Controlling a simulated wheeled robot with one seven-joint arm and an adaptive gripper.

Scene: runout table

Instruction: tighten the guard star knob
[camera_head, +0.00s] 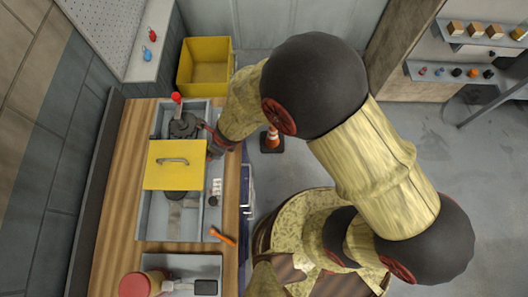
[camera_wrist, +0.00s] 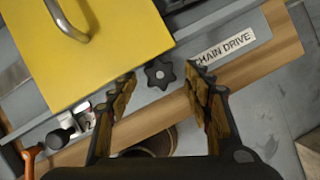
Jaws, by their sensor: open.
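The guard star knob (camera_wrist: 160,73) is a small black star-shaped knob on the grey machine face, beside the yellow guard's edge. In the wrist view it shows between my fingertips, apart from both. I cannot make it out in the head view, where my gripper covers that area. The yellow guard (camera_head: 172,172) with its grey handle lies over the machine; it fills the upper left of the wrist view (camera_wrist: 90,60). My gripper (camera_wrist: 160,77) is open and empty, over the knob. In the head view my gripper (camera_head: 212,146) is at the guard's upper right corner.
A "CHAIN DRIVE" label (camera_wrist: 225,48) is right of the knob. A red-topped lever (camera_head: 176,97) stands above the guard. A yellow bin (camera_head: 205,50) stands beyond the bench.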

